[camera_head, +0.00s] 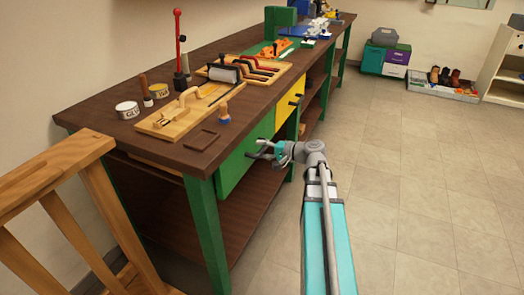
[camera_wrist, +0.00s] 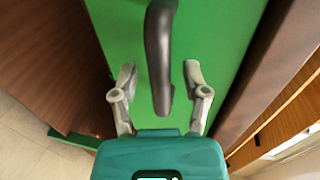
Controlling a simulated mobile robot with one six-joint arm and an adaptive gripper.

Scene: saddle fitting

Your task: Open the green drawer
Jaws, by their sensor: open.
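The green drawer (camera_head: 233,168) is under the near end of the workbench top, and its front looks flush with the bench. Its green front (camera_wrist: 220,35) fills the middle of the wrist view. A dark curved handle (camera_wrist: 159,45) stands out from that front. My gripper (camera_head: 258,150) is at the drawer front in the head view. In the wrist view my gripper (camera_wrist: 160,72) is open, with one finger on each side of the handle and a gap showing on both sides. The head view shows little of the handle.
A yellow drawer (camera_head: 288,103) with a dark handle is beside the green one. Tools, tins and boards lie on the workbench top (camera_head: 110,98). A wooden stand (camera_head: 60,180) is at the near left. The tiled floor (camera_head: 420,190) to the right is clear.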

